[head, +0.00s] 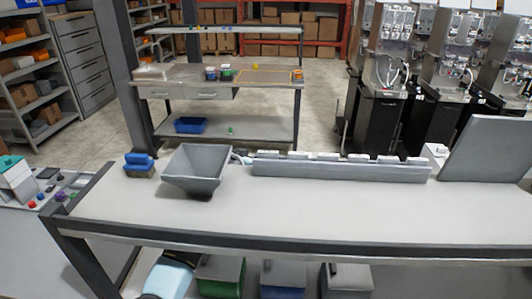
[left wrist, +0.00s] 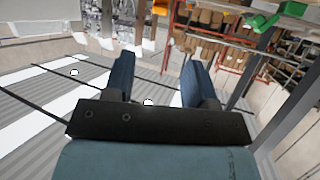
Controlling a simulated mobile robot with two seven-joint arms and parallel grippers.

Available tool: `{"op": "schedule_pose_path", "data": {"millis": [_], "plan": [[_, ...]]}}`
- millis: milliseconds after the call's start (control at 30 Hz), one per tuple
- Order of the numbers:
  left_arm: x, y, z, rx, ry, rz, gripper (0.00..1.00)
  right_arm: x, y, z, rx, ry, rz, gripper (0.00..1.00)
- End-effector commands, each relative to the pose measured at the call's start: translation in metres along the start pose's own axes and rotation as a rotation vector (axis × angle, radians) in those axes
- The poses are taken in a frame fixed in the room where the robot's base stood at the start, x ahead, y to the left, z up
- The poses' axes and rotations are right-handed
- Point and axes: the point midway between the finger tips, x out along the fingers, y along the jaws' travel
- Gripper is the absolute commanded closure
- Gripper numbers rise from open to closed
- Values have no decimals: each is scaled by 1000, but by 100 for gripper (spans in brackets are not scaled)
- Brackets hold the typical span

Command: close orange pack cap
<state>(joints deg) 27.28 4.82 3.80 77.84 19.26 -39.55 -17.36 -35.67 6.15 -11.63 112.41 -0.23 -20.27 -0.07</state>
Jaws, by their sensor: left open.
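I cannot make out an orange pack or its cap for certain in either view. In the head view, a small orange-and-blue item (head: 297,75) stands on the right end of the far workbench, too small to identify. My left gripper (left wrist: 157,66) shows in the left wrist view with its two blue fingers spread apart and nothing between them. It points across the room, with no task object close to it. My left gripper and my right gripper are both out of the head view.
The near white table (head: 300,212) carries a grey hopper (head: 196,168), a blue item (head: 139,162) and a long grey rail (head: 340,170) with several white pieces behind it. A grey panel (head: 488,148) stands at the right. The table's middle front is clear. Bins stand below.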

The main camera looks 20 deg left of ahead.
Motion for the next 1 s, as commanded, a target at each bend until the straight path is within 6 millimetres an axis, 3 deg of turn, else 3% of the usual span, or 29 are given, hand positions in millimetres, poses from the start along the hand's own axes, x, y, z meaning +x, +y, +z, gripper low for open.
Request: {"op": "schedule_pose_path", "data": {"millis": [67,133,600,1000], "plan": [[15,1,-1,-1,0,1,49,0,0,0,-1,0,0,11],[28,0,6,0,2,0,49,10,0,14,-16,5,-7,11],[95,0,6,-1,2,0,49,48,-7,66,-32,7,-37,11],[121,0,1,1,1,-1,49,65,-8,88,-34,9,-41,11]]}}
